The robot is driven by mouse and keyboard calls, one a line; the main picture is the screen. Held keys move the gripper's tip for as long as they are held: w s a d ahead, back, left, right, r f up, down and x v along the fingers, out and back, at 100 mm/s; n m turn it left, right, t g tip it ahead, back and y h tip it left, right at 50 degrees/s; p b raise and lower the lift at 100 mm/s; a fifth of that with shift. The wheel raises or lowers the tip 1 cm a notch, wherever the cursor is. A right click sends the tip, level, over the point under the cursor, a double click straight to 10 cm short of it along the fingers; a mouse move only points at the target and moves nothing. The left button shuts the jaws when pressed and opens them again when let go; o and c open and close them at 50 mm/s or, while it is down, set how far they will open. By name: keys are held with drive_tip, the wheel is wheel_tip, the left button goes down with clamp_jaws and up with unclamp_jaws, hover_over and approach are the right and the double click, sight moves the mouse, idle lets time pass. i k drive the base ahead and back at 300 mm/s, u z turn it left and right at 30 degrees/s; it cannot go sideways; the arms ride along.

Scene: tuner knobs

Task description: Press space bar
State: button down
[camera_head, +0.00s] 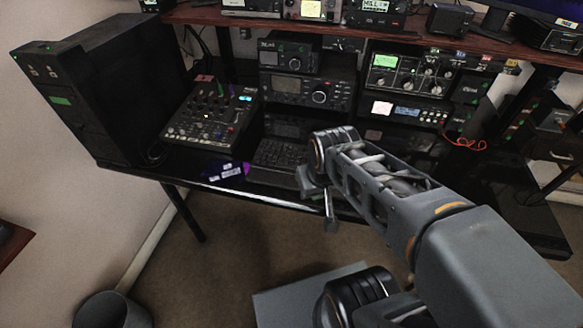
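A dark keyboard (278,155) lies on the black desk near its front edge, in front of the stacked radios. Its keys are small and dark, and I cannot make out the space bar. My arm comes in from the lower right and covers the keyboard's right end. My gripper (305,182) is at the far end of the arm, at the keyboard's front right corner. Its fingers are too small and dark to tell open from shut. I cannot tell whether it touches the keyboard.
A mixer (211,115) stands left of the keyboard. Stacked radios (308,92) stand behind it, with more radio units (410,75) to the right. A black tower (105,85) stands at far left. A grey bin (112,310) is on the floor, which is open before the desk.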

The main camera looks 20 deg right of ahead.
sight(277, 165)
drive_tip(key=z, duration=1.1)
drive_tip(key=k, duration=0.7)
drive_tip(key=u, duration=1.05)
drive_tip(key=i, duration=0.5)
